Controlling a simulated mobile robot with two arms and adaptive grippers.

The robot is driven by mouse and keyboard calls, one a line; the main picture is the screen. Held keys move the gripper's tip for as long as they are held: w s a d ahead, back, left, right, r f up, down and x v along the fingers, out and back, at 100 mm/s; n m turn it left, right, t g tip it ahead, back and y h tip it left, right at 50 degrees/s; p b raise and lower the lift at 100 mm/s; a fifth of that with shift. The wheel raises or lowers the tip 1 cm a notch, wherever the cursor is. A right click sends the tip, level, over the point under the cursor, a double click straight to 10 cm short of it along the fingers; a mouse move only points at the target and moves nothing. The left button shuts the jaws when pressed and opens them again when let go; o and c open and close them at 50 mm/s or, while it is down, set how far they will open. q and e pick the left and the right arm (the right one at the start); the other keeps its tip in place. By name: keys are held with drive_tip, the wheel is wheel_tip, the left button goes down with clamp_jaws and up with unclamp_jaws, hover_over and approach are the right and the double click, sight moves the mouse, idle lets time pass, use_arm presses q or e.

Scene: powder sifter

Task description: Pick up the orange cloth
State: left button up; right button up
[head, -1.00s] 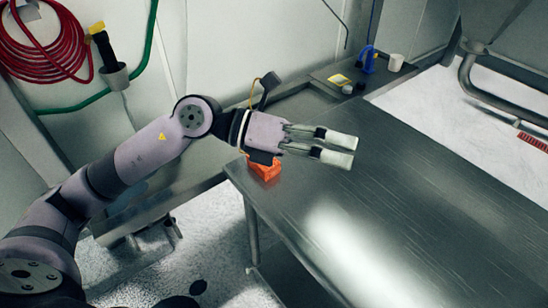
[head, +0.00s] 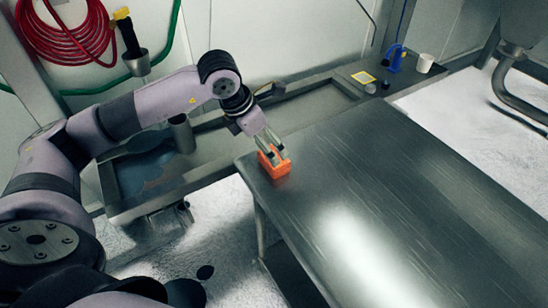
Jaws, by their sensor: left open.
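The orange cloth (head: 278,170) lies as a small folded bundle near the left corner of the steel table (head: 350,190). My left gripper (head: 274,158) points down at the cloth, with its pale fingertips at the cloth's upper part. The fingers are open and cover some of the cloth. I cannot tell whether they touch it. My right gripper is not in the picture.
Behind the table runs a steel sink or trough (head: 310,100). A red hose (head: 65,35) hangs on the wall. Most of the tabletop is clear.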

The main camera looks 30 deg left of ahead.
use_arm(q)
drive_tip(key=x, duration=0.3)
drive_tip(key=shift+f, duration=0.1)
drive_tip(key=shift+w+f+p, duration=0.2)
drive_tip(key=shift+f+p, duration=0.3)
drive_tip(key=shift+p, duration=0.1)
drive_tip(key=x, duration=0.1)
drive_tip(key=p+x, duration=0.1)
drive_tip(key=x, duration=0.1)
drive_tip(key=shift+w+a+f, duration=0.15)
drive_tip(key=shift+w+f, duration=0.1)
drive_tip(key=shift+f, duration=0.05)
drive_tip(key=shift+w+f, duration=0.1)
drive_tip(key=shift+f, duration=0.25)
drive_tip(key=shift+c, duration=0.3)
drive_tip(key=shift+c, duration=0.6)
drive_tip(key=c, duration=1)
